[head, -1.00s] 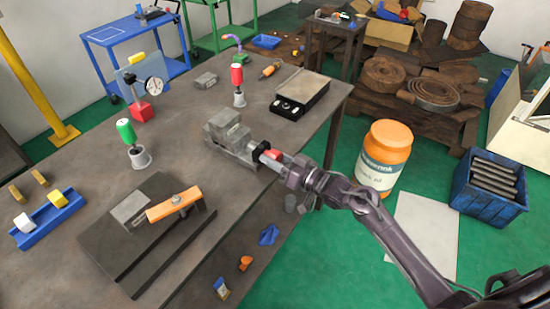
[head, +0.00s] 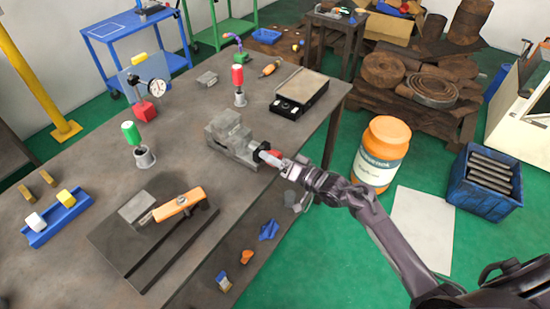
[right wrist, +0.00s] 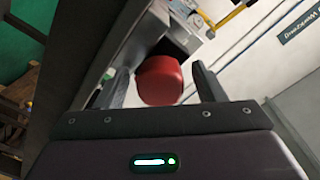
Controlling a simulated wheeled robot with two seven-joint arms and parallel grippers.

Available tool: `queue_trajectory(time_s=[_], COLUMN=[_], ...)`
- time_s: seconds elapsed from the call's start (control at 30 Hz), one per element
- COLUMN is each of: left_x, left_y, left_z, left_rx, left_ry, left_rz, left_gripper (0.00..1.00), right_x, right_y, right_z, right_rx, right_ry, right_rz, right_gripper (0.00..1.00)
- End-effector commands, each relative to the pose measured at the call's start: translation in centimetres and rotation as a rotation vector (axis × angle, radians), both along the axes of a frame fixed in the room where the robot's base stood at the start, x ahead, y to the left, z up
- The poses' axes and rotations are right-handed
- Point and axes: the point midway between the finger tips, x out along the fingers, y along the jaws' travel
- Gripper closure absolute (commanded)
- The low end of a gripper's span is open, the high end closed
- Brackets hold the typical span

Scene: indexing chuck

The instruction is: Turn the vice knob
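The grey vice (head: 232,138) stands near the right edge of the workbench. Its red knob (head: 270,155) points toward the front right, with a dark collar behind it. My right gripper (head: 280,161) is at the knob. In the right wrist view the red knob (right wrist: 160,80) lies between the two fingers of my right gripper (right wrist: 160,72). The fingers are apart, with a gap visible on each side of the knob. In the head view the fingertips are small and partly merge with the knob. My left gripper is not in view.
The workbench (head: 185,100) also holds a black-edged box (head: 300,92), red- and green-handled tools, a dial gauge (head: 157,87) and a plate with an orange bar (head: 178,205). An orange jar (head: 380,152) and a blue bin (head: 486,183) stand right of it.

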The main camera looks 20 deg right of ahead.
Motion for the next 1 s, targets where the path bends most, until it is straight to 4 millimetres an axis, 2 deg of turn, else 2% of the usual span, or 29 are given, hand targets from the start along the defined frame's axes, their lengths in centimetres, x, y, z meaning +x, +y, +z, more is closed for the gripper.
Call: queue_trajectory(time_s=[0.27,0.7,1.0], left_x=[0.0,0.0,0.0], left_y=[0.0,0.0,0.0], left_z=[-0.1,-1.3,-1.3], left_rx=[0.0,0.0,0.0], left_ry=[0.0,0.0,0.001], left_rz=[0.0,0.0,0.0], left_gripper=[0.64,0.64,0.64], right_x=[-0.2,-5.5,-6.4], right_y=[-0.1,-3.9,-4.6], right_z=[-0.1,-0.1,0.1], right_rx=[-0.001,-0.002,0.0], right_ry=[0.001,0.001,-0.001], right_rz=[0.001,0.001,0.001], right_gripper=[0.38,0.38,0.38])
